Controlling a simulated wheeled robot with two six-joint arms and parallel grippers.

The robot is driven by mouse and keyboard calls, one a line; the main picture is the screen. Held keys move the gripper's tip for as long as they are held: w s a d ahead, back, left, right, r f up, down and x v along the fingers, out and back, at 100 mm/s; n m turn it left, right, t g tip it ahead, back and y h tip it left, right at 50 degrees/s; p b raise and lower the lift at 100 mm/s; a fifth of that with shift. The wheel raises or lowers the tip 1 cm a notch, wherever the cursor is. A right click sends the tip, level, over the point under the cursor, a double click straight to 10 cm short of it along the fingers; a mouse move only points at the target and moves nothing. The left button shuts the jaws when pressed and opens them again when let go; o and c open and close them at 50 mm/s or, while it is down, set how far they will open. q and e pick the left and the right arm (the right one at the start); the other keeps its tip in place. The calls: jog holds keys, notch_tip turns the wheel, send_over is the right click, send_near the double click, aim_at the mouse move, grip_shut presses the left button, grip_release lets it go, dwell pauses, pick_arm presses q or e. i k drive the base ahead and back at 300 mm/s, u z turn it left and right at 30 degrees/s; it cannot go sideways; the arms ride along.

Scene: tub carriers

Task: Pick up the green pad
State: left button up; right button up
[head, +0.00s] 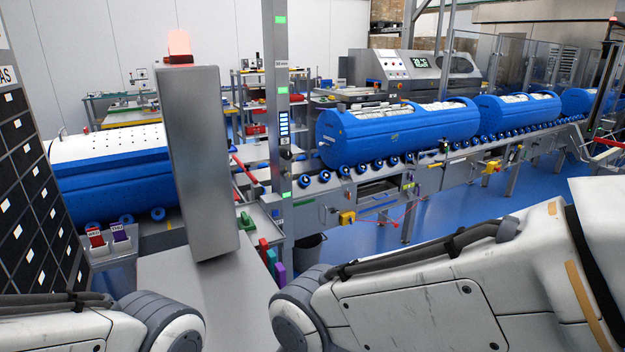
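A small green piece (246,221) lies on a grey surface just right of the tall grey post. I cannot tell which green piece is the pad. Only links of my two arms show along the bottom of the head view. Both of my grippers are out of view, so their distance from the green pieces does not show.
A broad grey post (196,165) with a red lamp stands close in front. Blue tubs (400,128) sit on a roller conveyor (450,155) at the right. Another blue tub (120,182) is at the left. Red and purple items (119,234) sit in holders at lower left.

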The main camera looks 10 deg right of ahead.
aim_at(245, 221)
jog(key=z, duration=1.5)
jog(key=i, duration=4.1)
jog(key=u, duration=3.25)
jog(key=i, duration=1)
